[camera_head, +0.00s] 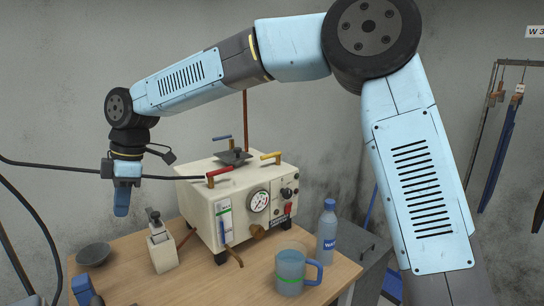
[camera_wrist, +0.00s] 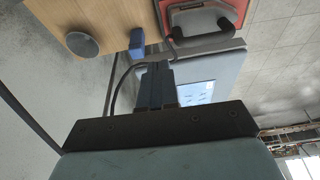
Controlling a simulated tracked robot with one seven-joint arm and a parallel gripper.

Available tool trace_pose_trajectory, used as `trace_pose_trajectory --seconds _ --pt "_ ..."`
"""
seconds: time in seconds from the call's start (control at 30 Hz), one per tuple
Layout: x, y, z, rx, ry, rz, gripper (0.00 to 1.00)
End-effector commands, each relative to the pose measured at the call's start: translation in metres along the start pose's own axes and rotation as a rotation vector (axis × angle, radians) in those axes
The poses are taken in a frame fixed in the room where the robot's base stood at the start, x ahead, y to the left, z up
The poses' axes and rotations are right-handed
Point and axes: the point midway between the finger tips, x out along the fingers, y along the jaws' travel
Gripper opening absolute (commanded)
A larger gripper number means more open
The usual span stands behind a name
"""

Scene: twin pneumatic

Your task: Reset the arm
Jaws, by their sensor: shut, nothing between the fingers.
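My arm is raised and bent in the head view, with its elbow at the top right and its wrist at the left. My gripper (camera_head: 121,210) points down in the air at the left, above the wooden table. Its blue fingers are together with nothing between them. In the wrist view the closed fingers (camera_wrist: 155,75) show in the middle.
On the table (camera_head: 130,280) stand a cream pneumatic unit (camera_head: 205,215) with gauge and levers, a small cream device (camera_head: 162,250), a dark bowl (camera_head: 93,254), a blue mug (camera_head: 290,272) and a water bottle (camera_head: 327,232). Black cables cross at the left.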

Motion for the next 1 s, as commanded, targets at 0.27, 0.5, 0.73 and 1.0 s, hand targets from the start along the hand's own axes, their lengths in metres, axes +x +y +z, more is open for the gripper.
trace_pose_trajectory --seconds 0.27,0.5,0.73,1.0 --pt "-0.020 -0.013 0.045 0.152 -0.079 0.057 0.00" --pt "-0.052 -0.041 0.111 0.399 -0.174 0.154 0.00" --pt "-0.089 -0.083 0.178 0.674 -0.237 0.266 0.00" --pt "-0.131 -0.148 0.247 1.008 -0.261 0.410 0.00"
